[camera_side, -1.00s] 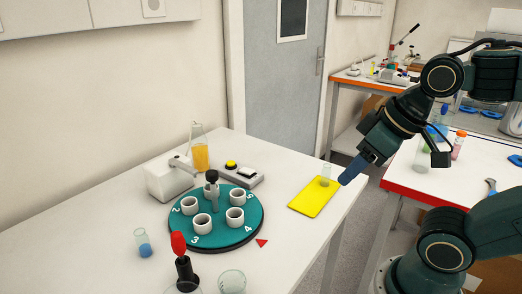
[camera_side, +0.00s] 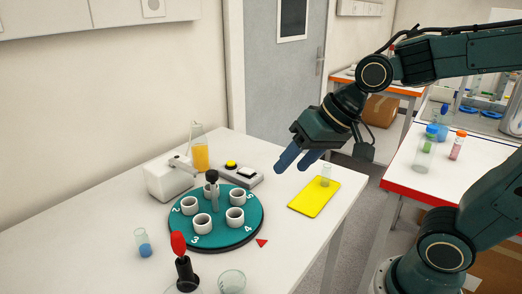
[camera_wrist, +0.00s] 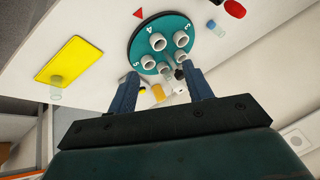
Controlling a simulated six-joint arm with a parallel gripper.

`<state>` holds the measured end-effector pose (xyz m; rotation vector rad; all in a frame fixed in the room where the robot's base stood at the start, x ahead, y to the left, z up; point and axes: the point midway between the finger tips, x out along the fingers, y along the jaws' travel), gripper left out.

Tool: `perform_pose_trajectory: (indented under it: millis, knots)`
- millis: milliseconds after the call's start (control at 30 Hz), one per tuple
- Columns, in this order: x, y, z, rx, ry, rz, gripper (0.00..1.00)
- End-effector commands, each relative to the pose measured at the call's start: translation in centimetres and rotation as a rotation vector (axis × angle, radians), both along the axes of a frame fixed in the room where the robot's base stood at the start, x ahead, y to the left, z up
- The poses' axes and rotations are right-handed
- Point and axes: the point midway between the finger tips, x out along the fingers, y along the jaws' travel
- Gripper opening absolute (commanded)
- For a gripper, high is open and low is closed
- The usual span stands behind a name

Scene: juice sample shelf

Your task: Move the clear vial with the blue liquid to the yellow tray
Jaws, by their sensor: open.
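The clear vial with the blue liquid (camera_side: 144,245) stands upright on the white table, left of the teal carousel, in the side view. A blue spot at the top edge of the wrist view may be the same vial. The yellow tray (camera_side: 314,196) lies flat near the table's right edge; it also shows at the left of the wrist view (camera_wrist: 75,58). Another clear vial (camera_side: 326,174) stands at the tray's far edge. My gripper (camera_side: 291,164) is open and empty, in the air above the table, between carousel and tray; its fingers also show in the wrist view (camera_wrist: 161,80).
The teal carousel (camera_side: 240,235) with several white cups and a dark central post stands mid-table. Behind it are a flask of orange liquid (camera_side: 200,154) and a white device (camera_side: 168,180). A red-topped dark tool (camera_side: 181,262) and a glass beaker (camera_side: 232,282) stand in front.

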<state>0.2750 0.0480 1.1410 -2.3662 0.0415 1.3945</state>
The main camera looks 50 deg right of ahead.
Motion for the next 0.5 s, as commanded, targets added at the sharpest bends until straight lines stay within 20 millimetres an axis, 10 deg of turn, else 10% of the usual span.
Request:
perform_pose_trajectory:
  millis: [500]
  knots:
    - [10.1,7.0,-3.5,0.506,0.133,-0.313,0.51]
